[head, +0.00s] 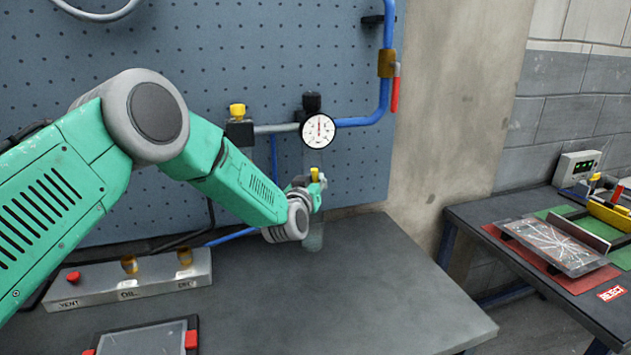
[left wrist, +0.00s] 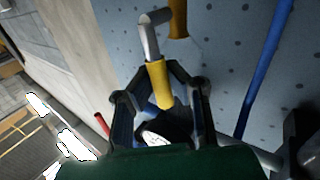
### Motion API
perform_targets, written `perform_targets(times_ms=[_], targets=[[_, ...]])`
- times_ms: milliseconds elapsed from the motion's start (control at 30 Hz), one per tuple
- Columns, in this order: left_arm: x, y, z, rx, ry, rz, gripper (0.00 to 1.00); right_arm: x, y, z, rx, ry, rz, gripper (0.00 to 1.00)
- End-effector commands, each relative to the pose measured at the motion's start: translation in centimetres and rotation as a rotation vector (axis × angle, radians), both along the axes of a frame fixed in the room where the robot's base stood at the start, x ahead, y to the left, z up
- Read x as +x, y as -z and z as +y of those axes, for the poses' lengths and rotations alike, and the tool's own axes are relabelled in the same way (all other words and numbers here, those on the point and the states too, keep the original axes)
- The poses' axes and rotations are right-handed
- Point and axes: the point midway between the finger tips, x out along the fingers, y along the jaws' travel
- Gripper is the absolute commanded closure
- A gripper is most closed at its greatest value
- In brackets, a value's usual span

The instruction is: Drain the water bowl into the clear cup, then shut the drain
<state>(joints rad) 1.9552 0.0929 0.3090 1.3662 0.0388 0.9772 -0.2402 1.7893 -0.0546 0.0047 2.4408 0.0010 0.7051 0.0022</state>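My left gripper (head: 318,187) reaches to the pegboard below the round gauge. In the left wrist view its fingers (left wrist: 159,78) close in on both sides of a yellow-sleeved handle (left wrist: 160,86) with a bent grey end. The yellow handle (head: 314,173) also shows just above the gripper in the head view. A faint clear bowl (head: 317,157) hangs under the gauge; its water level cannot be made out. A faint clear cup (head: 313,240) stands below the gripper at the back of the bench, partly hidden by my wrist. My right gripper is not in view.
The gauge (head: 318,131) and blue pipe (head: 383,95) are close above my gripper. A grey labelled block (head: 130,283) and a dark tray (head: 145,340) lie on the bench's left. The bench's right side (head: 400,300) is clear. A second table (head: 500,225) stands right.

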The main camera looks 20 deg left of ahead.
Motion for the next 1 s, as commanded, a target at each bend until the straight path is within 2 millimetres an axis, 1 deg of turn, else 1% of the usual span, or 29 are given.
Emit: perform_targets(times_ms=[167,267,367,567,1000], targets=[[-0.1,0.2,0.1,-0.013,0.000,-0.009,1.00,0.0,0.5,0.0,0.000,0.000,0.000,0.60],[-0.2,0.4,0.2,-0.039,-0.001,-0.025,1.00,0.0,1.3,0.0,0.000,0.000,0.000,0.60],[-0.3,0.7,0.5,-0.079,-0.001,-0.052,1.00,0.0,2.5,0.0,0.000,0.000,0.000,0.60],[-0.7,1.3,1.1,-0.203,-0.001,-0.136,1.00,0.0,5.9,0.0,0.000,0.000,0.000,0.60],[-1.7,2.8,2.4,-0.548,-0.001,-0.368,1.00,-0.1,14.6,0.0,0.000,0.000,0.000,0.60]])
